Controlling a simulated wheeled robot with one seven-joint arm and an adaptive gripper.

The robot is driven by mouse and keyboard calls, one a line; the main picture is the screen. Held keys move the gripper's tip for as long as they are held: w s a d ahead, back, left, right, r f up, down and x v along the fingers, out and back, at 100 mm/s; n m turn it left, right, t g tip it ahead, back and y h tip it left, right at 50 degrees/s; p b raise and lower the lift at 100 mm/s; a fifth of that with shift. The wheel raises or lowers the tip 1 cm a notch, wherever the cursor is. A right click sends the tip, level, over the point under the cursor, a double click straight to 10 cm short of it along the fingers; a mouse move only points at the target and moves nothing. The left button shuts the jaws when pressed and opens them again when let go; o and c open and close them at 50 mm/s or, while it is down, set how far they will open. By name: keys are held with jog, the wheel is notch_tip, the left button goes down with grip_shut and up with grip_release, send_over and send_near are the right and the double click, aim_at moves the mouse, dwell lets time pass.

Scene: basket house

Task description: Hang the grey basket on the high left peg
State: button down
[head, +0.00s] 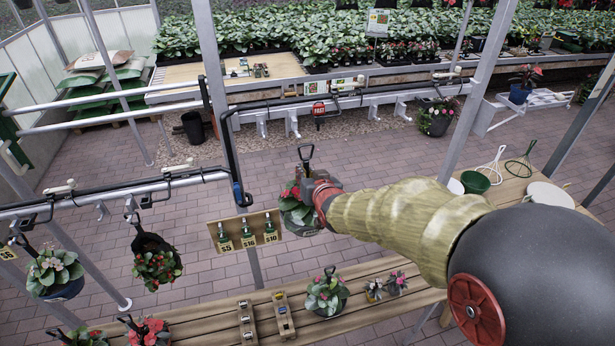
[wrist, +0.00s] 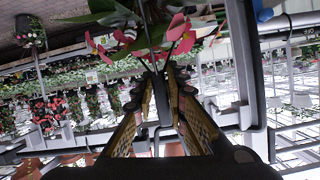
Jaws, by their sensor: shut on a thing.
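My gripper (head: 316,194) is shut on the dark upright hanger of the grey basket (head: 298,212), which holds a plant with green leaves and red-pink flowers. The basket hangs upright in the air, with the hanger's hooked top above the gripper. In the wrist view, the two fingers (wrist: 163,80) close around a dark stem, with pink flowers and leaves beyond; the basket's bowl is mostly hidden. Lower pegs (head: 103,210) sit on a rail at the left. I cannot tell which is the high left peg.
A post with a dark bracket (head: 232,160) stands just left of the basket. A price board (head: 245,231) with small bottles is fixed to it. A dark basket (head: 157,262) hangs farther left. A wooden slatted bench (head: 370,322) with potted plants lies below. Paved floor is open behind.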

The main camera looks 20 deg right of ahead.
jog(key=shift+w+r+p, duration=0.15)
jog(key=shift+w+p, duration=0.4)
jog(key=shift+w, duration=1.95)
jog(key=shift+w+r+b, duration=0.1)
jog(key=shift+w+b, duration=0.05)
jog(key=shift+b, duration=0.35)
jog(key=shift+w, duration=0.1)
jog(key=shift+w+b, duration=1)
jog(key=shift+w, duration=0.5)
jog(key=shift+w, duration=0.1)
jog(key=shift+w+b, duration=0.5)
jog(key=shift+w, duration=0.15)
